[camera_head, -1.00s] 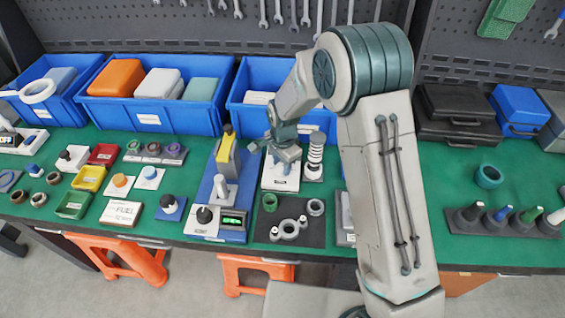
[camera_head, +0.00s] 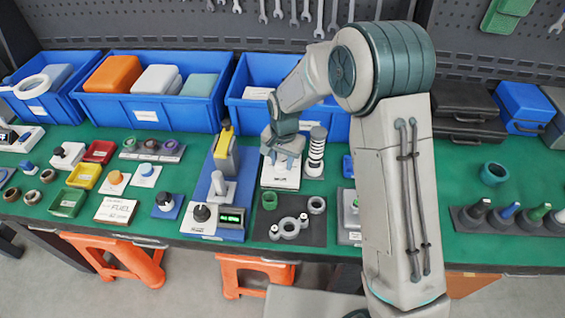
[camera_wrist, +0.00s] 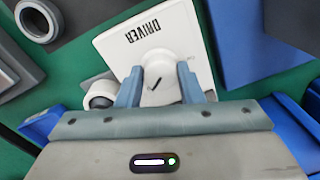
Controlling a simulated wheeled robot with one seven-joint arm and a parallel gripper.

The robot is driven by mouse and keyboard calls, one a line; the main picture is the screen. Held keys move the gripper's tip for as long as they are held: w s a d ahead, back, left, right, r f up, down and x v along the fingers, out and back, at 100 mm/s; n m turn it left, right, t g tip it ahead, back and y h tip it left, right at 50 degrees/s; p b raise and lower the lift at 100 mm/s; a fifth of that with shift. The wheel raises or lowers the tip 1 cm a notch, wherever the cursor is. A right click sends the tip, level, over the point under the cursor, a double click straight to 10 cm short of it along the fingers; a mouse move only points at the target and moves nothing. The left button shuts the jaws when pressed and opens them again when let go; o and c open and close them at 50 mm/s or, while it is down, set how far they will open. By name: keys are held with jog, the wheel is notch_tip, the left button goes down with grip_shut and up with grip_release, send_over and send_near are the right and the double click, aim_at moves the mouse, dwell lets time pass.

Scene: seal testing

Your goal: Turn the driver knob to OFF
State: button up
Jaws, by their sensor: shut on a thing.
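The driver knob (camera_wrist: 158,80) is a round white knob with a dark pointer line, on a white plate marked DRIVER (camera_wrist: 120,48). In the wrist view the two blue-grey fingers of my gripper (camera_wrist: 158,88) sit on either side of the knob and are shut on it. The pointer line is slanted in this view; the position marks cannot be read. In the head view my gripper (camera_head: 283,158) is down over the white driver plate (camera_head: 281,180), and its fingers hide most of the knob.
A black-and-white ringed post (camera_head: 316,150) stands just right of the driver plate. A blue stand with a yellow part (camera_head: 224,150) is to the left. A dark tray with rings (camera_head: 290,232) lies in front, and a blue bin (camera_head: 245,110) stands behind.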

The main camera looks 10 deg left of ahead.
aim_at(282, 160)
jog(key=n+b, duration=0.1)
jog(key=n, duration=0.3)
jog(key=shift+n, duration=0.3)
jog(key=n+b, duration=0.1)
jog(key=n, duration=0.3)
jog(key=shift+w+n, duration=0.1)
jog(key=shift+n, duration=0.2)
jog(key=n, duration=0.4)
jog(key=shift+r+n+g, duration=0.1)
jog(key=shift+n+g, duration=0.2)
jog(key=shift+n, duration=2.2)
jog(key=shift+a, duration=0.1)
jog(key=o, duration=1)
jog(key=shift+c, duration=0.2)
notch_tip(282, 160, up, 14)
jog(key=shift+w, duration=0.3)
